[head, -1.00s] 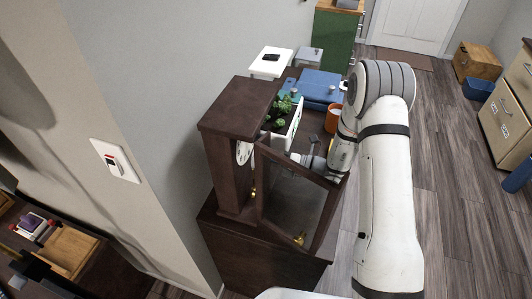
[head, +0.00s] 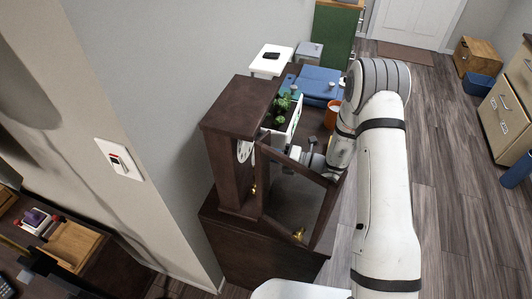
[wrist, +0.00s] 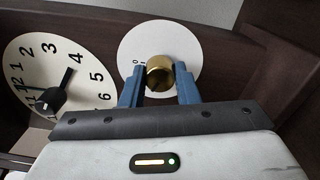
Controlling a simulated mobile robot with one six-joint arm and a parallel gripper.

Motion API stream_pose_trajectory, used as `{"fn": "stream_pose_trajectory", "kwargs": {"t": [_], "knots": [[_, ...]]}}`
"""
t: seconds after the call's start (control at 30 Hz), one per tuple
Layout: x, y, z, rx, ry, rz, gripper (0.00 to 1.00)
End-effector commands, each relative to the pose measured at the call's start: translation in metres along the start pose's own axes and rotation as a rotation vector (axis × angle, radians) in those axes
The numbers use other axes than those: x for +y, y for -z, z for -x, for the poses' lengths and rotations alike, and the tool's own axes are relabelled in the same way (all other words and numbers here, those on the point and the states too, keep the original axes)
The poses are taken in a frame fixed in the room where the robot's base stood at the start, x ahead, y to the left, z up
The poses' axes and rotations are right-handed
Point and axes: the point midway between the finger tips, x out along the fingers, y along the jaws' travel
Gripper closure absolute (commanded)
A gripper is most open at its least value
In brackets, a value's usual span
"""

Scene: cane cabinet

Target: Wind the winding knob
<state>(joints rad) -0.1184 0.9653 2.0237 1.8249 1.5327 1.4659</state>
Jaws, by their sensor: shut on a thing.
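The winding knob (wrist: 160,72) is a round brass knob on a white disc (wrist: 132,46) in the wrist view. My gripper (wrist: 160,84) has its two blue fingers on either side of the knob and is shut on it. The clock face (wrist: 38,78), white with black numerals, hands and a dark centre knob, is left of the disc. In the head view the dark wooden clock (head: 232,150) stands with its glazed door (head: 325,222) open, and my gripper (head: 296,153) reaches in behind the door's top. The winding knob is hidden there.
The open door, with a brass handle (head: 298,235), stands close below my wrist. A white planter (head: 290,125), an orange pot (head: 333,114) and a blue box (head: 318,84) are behind. A wall borders the clock on the left. Open floor (head: 450,210) lies right.

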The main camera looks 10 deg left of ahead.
Motion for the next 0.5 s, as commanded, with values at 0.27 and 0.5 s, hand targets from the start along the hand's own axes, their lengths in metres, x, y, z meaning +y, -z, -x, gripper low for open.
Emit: {"fn": "stream_pose_trajectory", "kwargs": {"t": [0.27, 0.5], "knots": [[-0.0018, -0.0001, 0.0015, -0.003, 0.004, -0.002, 0.63], [-0.0008, -0.0001, 0.0008, -0.002, 0.002, 0.0, 0.5]]}}
